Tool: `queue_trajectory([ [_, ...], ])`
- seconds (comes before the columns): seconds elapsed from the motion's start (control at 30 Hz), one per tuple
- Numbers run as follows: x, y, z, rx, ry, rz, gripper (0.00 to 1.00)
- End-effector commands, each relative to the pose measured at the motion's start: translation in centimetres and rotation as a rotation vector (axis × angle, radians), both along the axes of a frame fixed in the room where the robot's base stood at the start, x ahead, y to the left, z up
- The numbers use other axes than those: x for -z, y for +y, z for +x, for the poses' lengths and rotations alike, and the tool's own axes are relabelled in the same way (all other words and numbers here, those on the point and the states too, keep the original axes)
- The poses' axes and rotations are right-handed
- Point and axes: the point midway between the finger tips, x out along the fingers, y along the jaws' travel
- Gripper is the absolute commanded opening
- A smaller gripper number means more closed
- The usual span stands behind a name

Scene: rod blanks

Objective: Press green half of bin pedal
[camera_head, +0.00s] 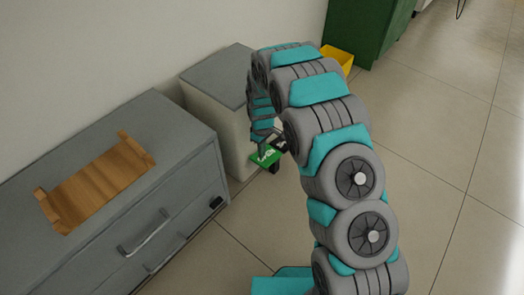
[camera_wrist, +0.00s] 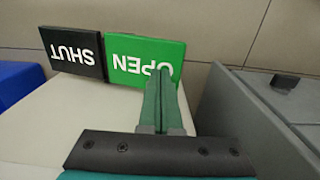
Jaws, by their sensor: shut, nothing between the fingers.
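The bin (camera_head: 236,140) is pale with a grey lid (camera_head: 213,75) and stands against the wall, right of the grey cabinet. Its pedal sticks out low at the front. The green half (camera_head: 264,157), lettered OPEN, also shows in the wrist view (camera_wrist: 143,52). The black half (camera_wrist: 72,52), lettered SHUT, lies beside it. My gripper (camera_wrist: 163,78) is shut and empty, its fingertips overlapping the lower right part of the green half in the wrist view. I cannot tell whether they touch it. In the head view my arm hides part of the bin and pedal.
The grey drawer cabinet (camera_head: 150,135) stands close on the left, with a wooden tray (camera_head: 98,185) on top. A yellow container (camera_head: 339,57) and a green cabinet (camera_head: 366,28) stand behind my arm. The tiled floor on the right is clear.

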Motion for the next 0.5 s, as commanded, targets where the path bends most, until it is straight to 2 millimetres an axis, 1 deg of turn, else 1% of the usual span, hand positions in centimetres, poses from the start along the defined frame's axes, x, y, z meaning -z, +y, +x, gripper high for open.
queue_trajectory([
  [0.5, 2.0, 0.0, 0.0, 0.0, 0.0, 0.0, 0.0],
])
